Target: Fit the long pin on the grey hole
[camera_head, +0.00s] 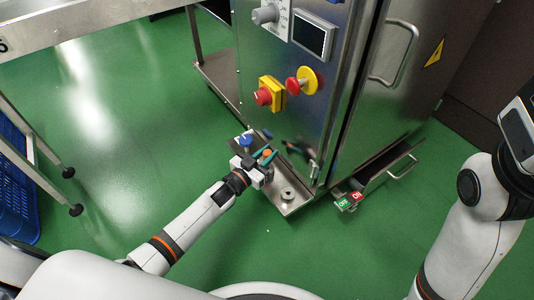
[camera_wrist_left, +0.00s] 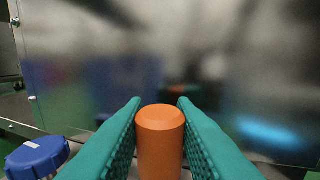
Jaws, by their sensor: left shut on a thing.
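My left gripper (camera_head: 266,156) has green fingers and is shut on an orange pin (camera_head: 267,152), above the narrow metal tray at the foot of the machine. In the left wrist view the orange pin (camera_wrist_left: 160,140) stands upright between the two fingers (camera_wrist_left: 160,120); its lower end is hidden. A round grey fitting (camera_head: 287,193), which looks like the grey hole, sits on the tray's near right end, apart from the pin. A blue-capped piece (camera_head: 246,140) stands on the tray left of the gripper; it also shows in the left wrist view (camera_wrist_left: 37,158).
The steel machine (camera_head: 345,90) rises behind the tray (camera_head: 298,207), with red and yellow buttons (camera_head: 302,82) on its front. A small tray with green and red labels (camera_head: 343,204) lies to the right. A blue crate (camera_head: 15,185) stands far left.

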